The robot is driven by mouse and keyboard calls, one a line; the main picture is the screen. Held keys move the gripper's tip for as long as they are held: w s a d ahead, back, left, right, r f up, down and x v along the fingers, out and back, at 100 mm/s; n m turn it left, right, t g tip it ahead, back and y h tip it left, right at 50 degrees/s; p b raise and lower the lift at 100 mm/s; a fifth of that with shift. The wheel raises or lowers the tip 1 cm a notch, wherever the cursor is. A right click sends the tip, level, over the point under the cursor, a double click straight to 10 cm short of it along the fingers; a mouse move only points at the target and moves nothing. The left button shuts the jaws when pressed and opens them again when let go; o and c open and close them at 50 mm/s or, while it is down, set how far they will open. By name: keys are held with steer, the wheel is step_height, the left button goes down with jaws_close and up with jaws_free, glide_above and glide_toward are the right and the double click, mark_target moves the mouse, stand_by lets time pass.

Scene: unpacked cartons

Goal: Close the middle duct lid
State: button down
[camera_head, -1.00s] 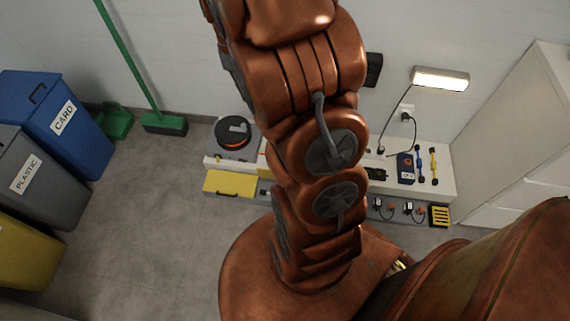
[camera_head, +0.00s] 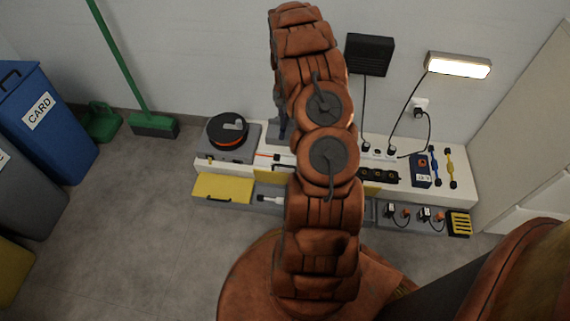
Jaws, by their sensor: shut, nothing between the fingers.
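A grey duct (camera_head: 371,211) runs along the front of the white bench. The middle duct lid (camera_head: 372,188) is a yellow strip at the duct's back edge, mostly hidden behind my arm. The duct in front of its left part is uncovered, with a white-ended plug (camera_head: 268,199) in it. The left yellow lid (camera_head: 224,187), with a dark handle, lies over the left duct section. My gripper (camera_head: 283,133) shows only as a grey part beside my arm, above the bench; its fingertips are hard to make out. It is shut and empty.
A cable reel (camera_head: 228,130) stands at the bench's left. Black sockets (camera_head: 378,174), a blue device (camera_head: 421,170) and tools are at the right. Plugs (camera_head: 405,214) lie in the right duct section beside a yellow-black box (camera_head: 459,223).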

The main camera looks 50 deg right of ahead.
step_height(320, 180, down, 6)
steer(key=d+b, duration=0.1)
steer(key=d, duration=0.1)
steer(key=b, duration=0.5)
glide_toward(285, 175)
steer(key=shift+m, duration=0.3)
steer(key=shift+w+d+f, duration=0.25)
steer(key=shift+w+f, duration=0.05)
steer(key=shift+f, duration=0.5)
steer(key=shift+w+d+f, duration=0.3)
steer(key=shift+f, duration=0.5)
steer(key=shift+w+d+f, duration=0.25)
steer(key=shift+w+f, duration=0.05)
steer(key=shift+f, duration=0.45)
steer(key=shift+s+a, duration=0.1)
